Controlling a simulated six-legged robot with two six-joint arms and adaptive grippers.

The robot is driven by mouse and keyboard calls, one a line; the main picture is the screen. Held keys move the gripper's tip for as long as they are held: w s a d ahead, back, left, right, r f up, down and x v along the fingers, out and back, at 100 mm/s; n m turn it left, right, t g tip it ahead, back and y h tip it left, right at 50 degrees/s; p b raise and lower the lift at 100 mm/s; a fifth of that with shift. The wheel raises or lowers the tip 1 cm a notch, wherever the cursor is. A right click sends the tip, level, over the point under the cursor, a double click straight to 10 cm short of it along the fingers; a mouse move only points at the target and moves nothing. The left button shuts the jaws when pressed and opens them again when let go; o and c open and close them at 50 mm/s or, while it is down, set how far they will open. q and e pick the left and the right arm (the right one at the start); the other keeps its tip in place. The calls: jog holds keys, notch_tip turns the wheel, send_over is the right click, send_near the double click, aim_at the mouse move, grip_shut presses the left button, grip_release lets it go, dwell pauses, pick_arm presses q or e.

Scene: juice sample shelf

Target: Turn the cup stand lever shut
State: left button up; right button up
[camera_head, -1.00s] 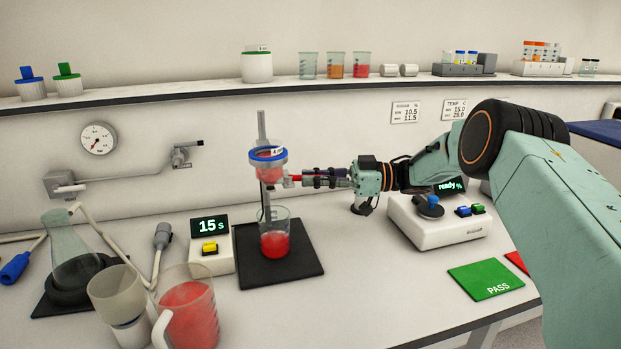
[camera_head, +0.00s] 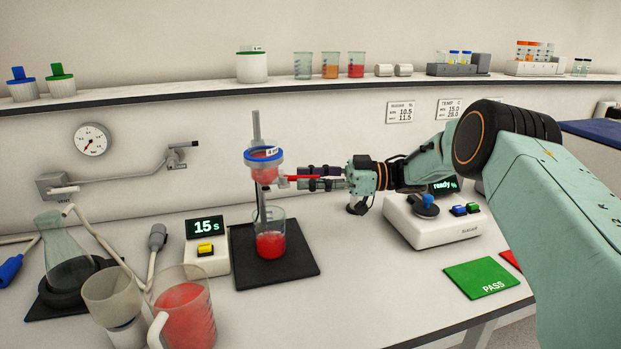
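The cup stand has a grey upright post (camera_head: 257,130) and a blue-rimmed cup (camera_head: 264,158) with red juice in it. Its red lever (camera_head: 300,177) sticks out to the right below the cup, about level. A glass beaker (camera_head: 270,240) with red juice stands under the cup on a black mat (camera_head: 300,265). My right gripper (camera_head: 309,178) reaches in from the right at the lever. Its two dark fingers are apart, one above and one below the lever, with a gap showing. My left gripper is out of view.
A timer (camera_head: 207,247) reading 15 s stands left of the mat. A juice jug (camera_head: 185,310), a strainer cup (camera_head: 113,297) and a flask (camera_head: 65,255) crowd the front left. A white meter (camera_head: 432,222) and a green PASS pad (camera_head: 481,279) lie right.

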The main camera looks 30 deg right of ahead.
jog(key=v, duration=0.7)
jog(key=shift+d, duration=0.15)
jog(key=shift+d, duration=0.1)
